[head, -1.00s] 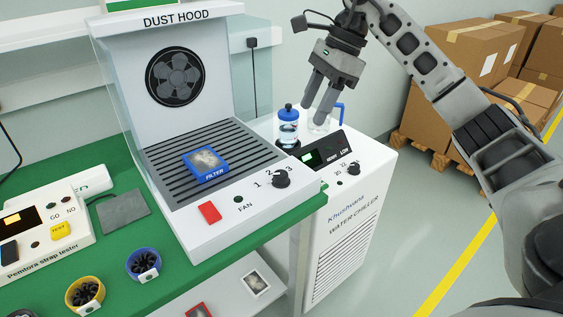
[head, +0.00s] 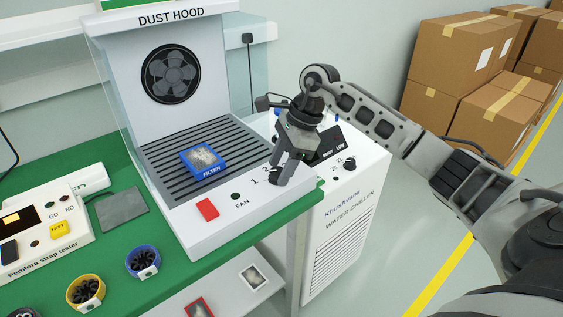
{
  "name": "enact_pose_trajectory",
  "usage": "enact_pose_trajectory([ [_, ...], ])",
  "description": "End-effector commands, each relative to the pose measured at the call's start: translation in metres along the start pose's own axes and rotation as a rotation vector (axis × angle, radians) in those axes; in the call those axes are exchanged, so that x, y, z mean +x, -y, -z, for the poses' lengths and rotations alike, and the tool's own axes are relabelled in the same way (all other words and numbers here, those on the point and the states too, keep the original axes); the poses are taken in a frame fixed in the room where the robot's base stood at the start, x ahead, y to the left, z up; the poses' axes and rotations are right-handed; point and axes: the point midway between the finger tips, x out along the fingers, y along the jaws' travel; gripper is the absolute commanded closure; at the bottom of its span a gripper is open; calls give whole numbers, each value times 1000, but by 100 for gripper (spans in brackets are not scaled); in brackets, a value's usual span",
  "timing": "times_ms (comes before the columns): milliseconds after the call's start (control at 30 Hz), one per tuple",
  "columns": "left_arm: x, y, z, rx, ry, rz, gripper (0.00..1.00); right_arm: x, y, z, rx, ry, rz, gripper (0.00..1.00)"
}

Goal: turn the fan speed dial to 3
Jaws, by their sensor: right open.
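The fan speed dial (head: 275,178) is a black knob on the sloping white front of the dust hood (head: 190,232), at the right end of the panel. The numbers 1 and 2 show beside it; the 3 is hidden behind my gripper. My right gripper (head: 279,176) is open and points down at the dial, its fingers at or around it. I cannot tell whether they touch it, and the dial's pointer is hidden. My left gripper is not in view.
A red switch (head: 207,210) sits left on the same panel. A blue-framed filter (head: 203,160) lies on the hood's grille. The water chiller (head: 338,222), with its own knob (head: 349,164), stands close on the right. Cardboard boxes (head: 455,70) are stacked behind.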

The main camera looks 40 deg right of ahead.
Motion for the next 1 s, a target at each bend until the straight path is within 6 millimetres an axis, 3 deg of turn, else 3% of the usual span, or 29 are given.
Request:
enact_pose_trajectory([
  [167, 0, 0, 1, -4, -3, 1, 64, 0, 0, 0, 0, 0, 0, 49],
  [333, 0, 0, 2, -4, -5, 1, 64, 0, 0, 0, 0, 0, 0, 90],
  [367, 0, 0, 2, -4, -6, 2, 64, 0, 0, 0, 0, 0, 0, 93],
  [733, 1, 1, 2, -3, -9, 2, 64, 0, 0, 1, 41, -1, 19, 93],
  [1000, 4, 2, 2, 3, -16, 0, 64, 0, -2, 1, 199, -1, 86, 93],
])
